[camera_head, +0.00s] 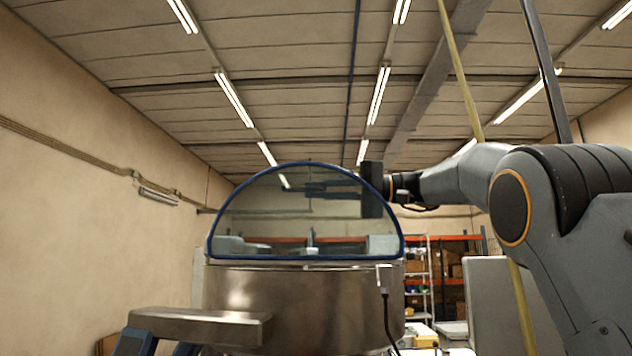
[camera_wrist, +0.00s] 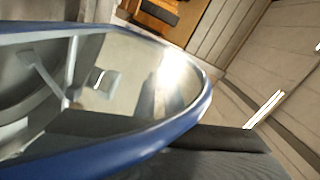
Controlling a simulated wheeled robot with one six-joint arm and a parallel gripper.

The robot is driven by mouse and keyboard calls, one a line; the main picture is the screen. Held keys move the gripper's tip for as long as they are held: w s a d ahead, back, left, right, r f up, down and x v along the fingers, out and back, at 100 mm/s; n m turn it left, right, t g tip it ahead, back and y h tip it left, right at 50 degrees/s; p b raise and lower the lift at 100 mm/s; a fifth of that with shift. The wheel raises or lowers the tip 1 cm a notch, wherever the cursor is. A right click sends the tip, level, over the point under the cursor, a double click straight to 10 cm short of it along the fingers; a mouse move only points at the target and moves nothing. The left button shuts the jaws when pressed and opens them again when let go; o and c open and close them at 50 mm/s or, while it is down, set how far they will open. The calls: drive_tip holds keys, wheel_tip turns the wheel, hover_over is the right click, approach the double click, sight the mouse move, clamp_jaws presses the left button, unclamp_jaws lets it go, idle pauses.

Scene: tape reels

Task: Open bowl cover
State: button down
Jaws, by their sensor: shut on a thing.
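The bowl cover (camera_head: 255,215) is a clear half-round pane with a blue rim. In the head view it stands raised above the metal bowl (camera_head: 290,300). My gripper (camera_head: 312,190) reaches in from the right and shows through the upper part of the pane. It is shut on the bowl cover; the exact contact spot is hard to make out. In the wrist view the cover's blue rim (camera_wrist: 130,152) sweeps across close to a dark part of my gripper (camera_wrist: 225,138), and the bowl's inside (camera_wrist: 30,85) shows at the left.
A metal box-like arm (camera_head: 200,322) juts out left of the bowl. A cable (camera_head: 386,310) hangs at the bowl's right side. Shelving with boxes (camera_head: 445,270) stands behind at right. A yellow pole (camera_head: 523,310) rises beside my arm. The space above the cover is clear.

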sight(354, 190)
drive_tip(key=shift+w+f, duration=0.15)
drive_tip(key=shift+w, duration=0.1)
drive_tip(key=c, duration=1.9)
unclamp_jaws()
drive_tip(key=shift+w, duration=0.1)
drive_tip(key=shift+o, duration=0.2)
drive_tip(key=shift+d, duration=0.1)
drive_tip(key=d+b, duration=0.3)
drive_tip(key=d, duration=0.3)
drive_tip(key=shift+d, duration=0.4)
drive_tip(key=shift+s+d, duration=0.2)
drive_tip(key=shift+d, duration=0.25)
